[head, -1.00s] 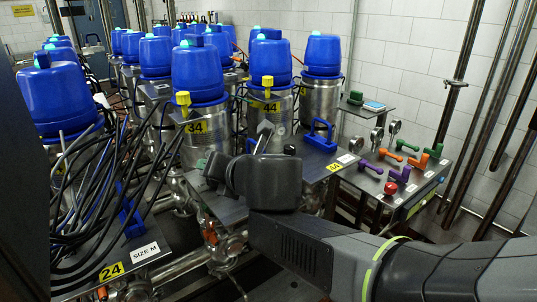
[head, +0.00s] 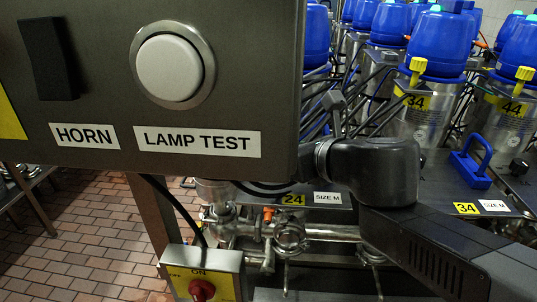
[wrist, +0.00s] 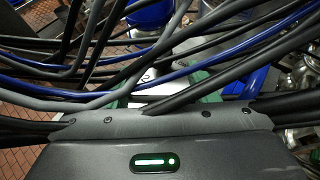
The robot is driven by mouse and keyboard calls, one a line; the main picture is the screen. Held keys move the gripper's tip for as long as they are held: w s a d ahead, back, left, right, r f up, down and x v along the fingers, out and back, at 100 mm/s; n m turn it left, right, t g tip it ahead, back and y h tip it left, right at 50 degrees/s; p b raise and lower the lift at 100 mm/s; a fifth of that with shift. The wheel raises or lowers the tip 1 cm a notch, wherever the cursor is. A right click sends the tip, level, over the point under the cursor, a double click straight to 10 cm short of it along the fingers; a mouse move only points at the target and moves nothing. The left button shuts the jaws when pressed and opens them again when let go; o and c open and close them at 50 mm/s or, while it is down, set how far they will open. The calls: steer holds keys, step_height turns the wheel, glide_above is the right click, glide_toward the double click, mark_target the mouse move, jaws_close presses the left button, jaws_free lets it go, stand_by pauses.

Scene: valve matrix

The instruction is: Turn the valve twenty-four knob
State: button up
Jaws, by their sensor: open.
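The yellow "24" label (head: 293,200) is on the dark "SIZE M" plate (head: 345,206) in the head view, low and right of a large grey panel. I cannot make out the valve twenty-four knob in either view; the grey panel covers the area above the plate's left part. My gripper (wrist: 163,82) is open in the wrist view, with green finger parts apart on both sides, partly covered by crossing cables. I cannot tell what lies between the fingers. In the head view, the panel hides my gripper's end; my wrist lies just right of the panel's edge.
The grey panel (head: 220,85) with a white "LAMP TEST" button fills the upper left. A yellow box with a red knob (head: 202,290) stands below. Black and blue cables (wrist: 150,50) cross the wrist view. Valves 34 (head: 425,115) and 44 (head: 510,120) stand right. Brick floor is at left.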

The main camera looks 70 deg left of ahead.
steer(key=b+x, duration=0.2)
steer(key=x, duration=0.6)
steer(key=shift+a, duration=0.25)
steer(key=shift+c, duration=0.4)
steer(key=c, duration=0.9)
steer(key=shift+f+b, duration=0.1)
steer(key=shift+b, duration=0.2)
